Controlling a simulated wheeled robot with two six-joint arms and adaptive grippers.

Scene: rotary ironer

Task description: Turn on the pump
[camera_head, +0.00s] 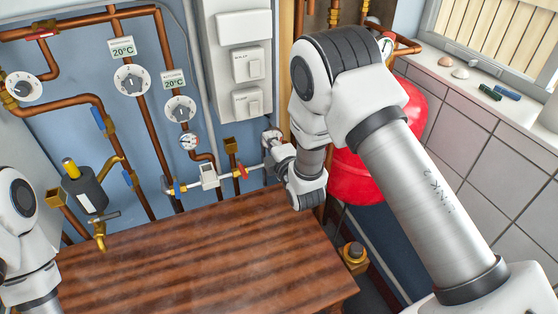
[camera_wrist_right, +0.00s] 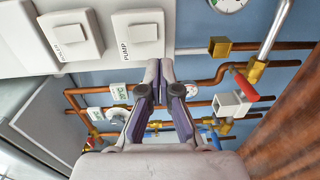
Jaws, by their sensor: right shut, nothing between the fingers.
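The pump switch (camera_wrist_right: 143,32) is a white box with a raised rocker, labelled PUMP in the right wrist view. In the head view it is the lower of two white wall switches (camera_head: 246,103). My right gripper (camera_head: 270,137) is shut and empty, below and to the right of this switch in the head view. In the right wrist view its closed fingertips (camera_wrist_right: 159,68) are just beneath the switch's edge in the picture. I cannot tell whether they touch it. My left arm shows at the left edge, with its gripper out of view.
Another white switch (camera_head: 248,64) is above the pump switch. Copper pipes (camera_head: 168,55), dials (camera_head: 132,80) and a red-handled valve (camera_head: 242,170) cover the wall nearby. A wooden table (camera_head: 200,250) stands below. A red tank (camera_head: 352,178) is behind my right arm.

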